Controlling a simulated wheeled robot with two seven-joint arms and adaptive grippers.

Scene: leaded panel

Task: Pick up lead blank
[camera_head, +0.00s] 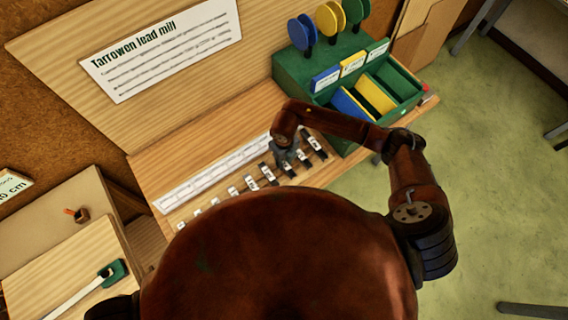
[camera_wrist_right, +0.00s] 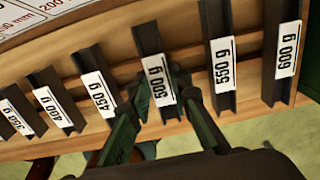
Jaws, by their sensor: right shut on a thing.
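Dark lead blanks with white weight labels stand in a row on the wooden bench. In the wrist view, the 500 g lead blank (camera_wrist_right: 148,42) is in the middle, with the 450 g blank (camera_wrist_right: 88,62) on its left and the 550 g blank (camera_wrist_right: 217,35) on its right. My right gripper (camera_wrist_right: 161,88) has one finger on each side of the 500 g blank and is shut on it. In the head view my right gripper (camera_head: 285,155) is small and partly hidden by its arm, among the blanks. My left gripper is out of view.
A white ruler strip (camera_head: 213,175) runs behind the blanks. A green rack (camera_head: 295,72) with coloured bins and discs stands to the right. A sign board (camera_head: 160,48) rises behind. At lower left is a side table with a green-handled tool (camera_head: 115,272). Open floor lies right.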

